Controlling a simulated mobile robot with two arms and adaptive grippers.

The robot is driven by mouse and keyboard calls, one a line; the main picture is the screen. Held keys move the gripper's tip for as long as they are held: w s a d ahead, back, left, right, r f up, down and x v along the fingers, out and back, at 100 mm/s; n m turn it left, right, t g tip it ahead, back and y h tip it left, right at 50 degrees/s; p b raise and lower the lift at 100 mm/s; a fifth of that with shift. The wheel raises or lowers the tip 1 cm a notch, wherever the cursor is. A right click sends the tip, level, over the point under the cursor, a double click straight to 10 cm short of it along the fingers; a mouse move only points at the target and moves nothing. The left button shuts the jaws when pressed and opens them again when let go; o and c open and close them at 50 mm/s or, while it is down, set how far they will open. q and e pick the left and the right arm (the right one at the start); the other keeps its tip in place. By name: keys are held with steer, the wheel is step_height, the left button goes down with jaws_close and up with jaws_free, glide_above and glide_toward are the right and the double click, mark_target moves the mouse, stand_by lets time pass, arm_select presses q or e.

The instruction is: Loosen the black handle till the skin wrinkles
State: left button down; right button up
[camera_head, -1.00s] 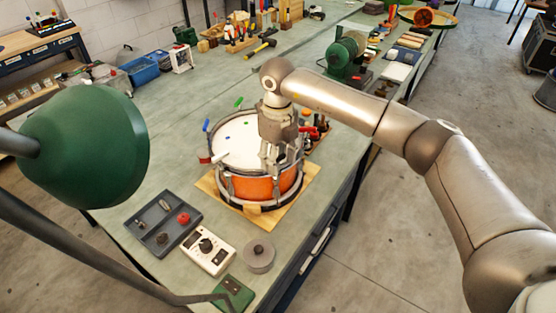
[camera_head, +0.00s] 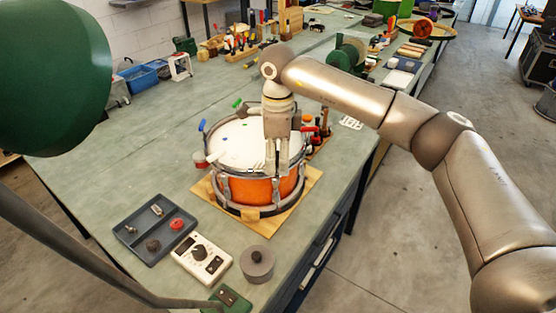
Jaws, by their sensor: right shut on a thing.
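The orange drum (camera_head: 243,190) with a white skin (camera_head: 235,148) stands on a wooden board (camera_head: 215,207) on the green bench. Coloured handles stand around its rim: blue (camera_head: 202,126), green (camera_head: 238,104) and red (camera_head: 310,129). My right gripper (camera_head: 283,170) points down at the front right of the rim, with its fingers shut. The black handle is hidden at its fingers, where it appears to be gripped. I cannot make out wrinkles in the skin at this size. My left gripper is out of view.
A green lamp (camera_head: 50,75) and its pole fill the left side. A grey tray (camera_head: 157,232), a white meter (camera_head: 202,258) and a grey round weight (camera_head: 257,264) lie in front of the drum. The bench left of the drum is clear.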

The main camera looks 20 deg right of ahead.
mark_target(278, 156)
steer(key=shift+n, duration=0.3)
steer(key=o, duration=1)
steer(key=shift+r, duration=0.15)
step_height(278, 156, up, 12)
steer(key=shift+f, duration=0.1)
